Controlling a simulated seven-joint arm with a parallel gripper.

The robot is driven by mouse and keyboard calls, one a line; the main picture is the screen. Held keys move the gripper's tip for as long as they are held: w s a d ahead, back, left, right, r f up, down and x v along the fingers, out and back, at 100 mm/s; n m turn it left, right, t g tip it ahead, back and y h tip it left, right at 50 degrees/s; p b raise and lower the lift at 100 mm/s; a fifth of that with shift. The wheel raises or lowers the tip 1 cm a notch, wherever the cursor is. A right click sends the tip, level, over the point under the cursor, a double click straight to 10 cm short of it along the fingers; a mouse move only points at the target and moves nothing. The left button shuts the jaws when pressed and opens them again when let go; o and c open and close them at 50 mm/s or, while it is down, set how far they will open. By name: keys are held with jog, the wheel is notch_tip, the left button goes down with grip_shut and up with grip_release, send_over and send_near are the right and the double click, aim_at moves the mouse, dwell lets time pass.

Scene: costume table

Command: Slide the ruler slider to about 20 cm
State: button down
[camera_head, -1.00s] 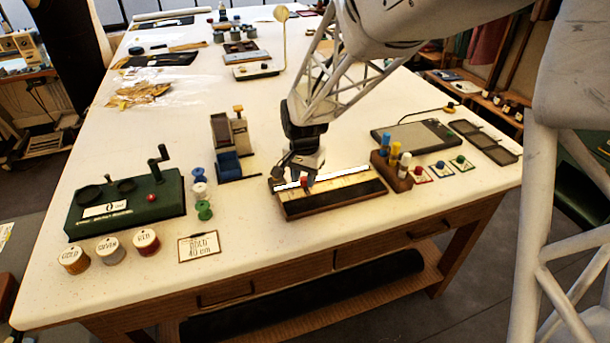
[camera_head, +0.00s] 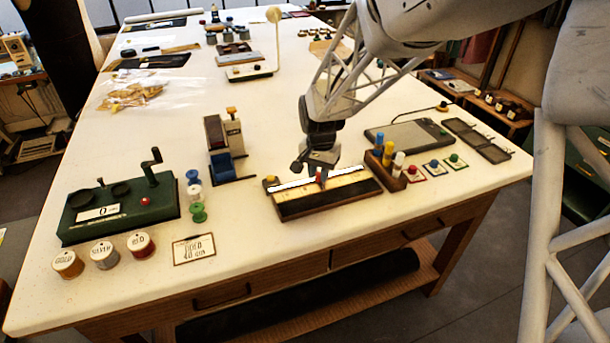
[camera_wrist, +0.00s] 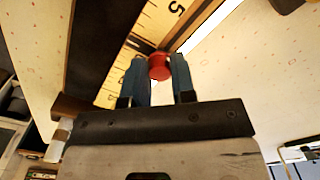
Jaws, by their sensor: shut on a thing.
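The ruler board (camera_head: 335,200) lies near the front edge of the table, a dark wooden base with a pale scale strip. Its red slider knob (camera_head: 319,174) stands around the middle of the scale. My gripper (camera_head: 318,172) is over the ruler with its fingers at the knob. In the wrist view the red knob (camera_wrist: 159,66) sits between the two blue fingertips of my gripper (camera_wrist: 160,70), which are shut on it. Part of the yellow scale (camera_wrist: 165,22) shows beside it with a "5" mark; the exact reading under the slider cannot be told.
A wooden block with colored pegs (camera_head: 389,165) stands close to the ruler's right end. Green, white and blue spools (camera_head: 195,195) and a green crank machine (camera_head: 120,207) are to the left. A card (camera_head: 194,249) lies front left. Bare table lies between card and ruler.

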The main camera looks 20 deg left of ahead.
aim_at(348, 174)
jog(key=w+d, duration=0.6)
jog(key=shift+w+d, duration=0.25)
jog(key=c, duration=0.9)
grip_release()
jog(key=shift+c, duration=0.2)
jog(key=shift+r, duration=0.1)
notch_tip(348, 174, up, 8)
jog(key=shift+f, duration=0.2)
